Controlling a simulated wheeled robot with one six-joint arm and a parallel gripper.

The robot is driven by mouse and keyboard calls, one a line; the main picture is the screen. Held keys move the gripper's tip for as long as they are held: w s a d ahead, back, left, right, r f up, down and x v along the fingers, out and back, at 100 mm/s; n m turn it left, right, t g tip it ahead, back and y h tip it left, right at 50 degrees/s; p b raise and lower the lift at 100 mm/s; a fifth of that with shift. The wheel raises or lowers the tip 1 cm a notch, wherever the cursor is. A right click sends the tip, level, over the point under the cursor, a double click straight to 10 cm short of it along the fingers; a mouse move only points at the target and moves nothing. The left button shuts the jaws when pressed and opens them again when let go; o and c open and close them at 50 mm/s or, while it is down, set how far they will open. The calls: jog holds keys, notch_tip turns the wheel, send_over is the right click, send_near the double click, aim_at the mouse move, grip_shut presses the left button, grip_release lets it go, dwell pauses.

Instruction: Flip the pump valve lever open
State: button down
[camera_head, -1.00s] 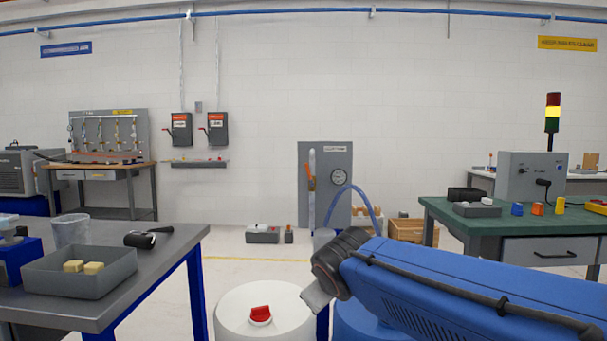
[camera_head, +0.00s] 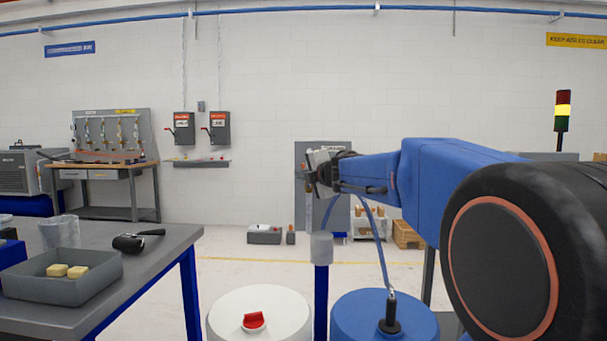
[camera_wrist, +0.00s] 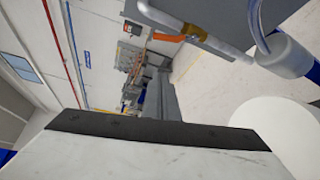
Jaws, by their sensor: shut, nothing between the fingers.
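The orange valve lever (camera_wrist: 169,38) sticks out from a brass valve body (camera_wrist: 196,31) on a pale pipe (camera_wrist: 162,14) in the wrist view. My gripper is shut and empty, raised in front of the panel. In the wrist view a broad pale surface with a dark edge fills the bottom, and the lever is apart from it.
A blue hose (camera_head: 378,245) runs down to a blue drum (camera_head: 365,309). A white drum (camera_head: 240,318) with a red cap stands beside it. A grey table (camera_head: 170,250) with a tray (camera_head: 85,275) is at left.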

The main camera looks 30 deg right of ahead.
jog(key=w+d, duration=0.4)
jog(key=w, duration=0.4)
jog(key=shift+d+f, duration=0.15)
dwell(0.5)
jog(key=shift+s+d+r, duration=0.2)
jog(key=shift+s+d, duration=0.25)
jog(key=shift+d, duration=0.3)
jog(key=shift+w+a, duration=0.1)
jog(key=shift+a, duration=0.05)
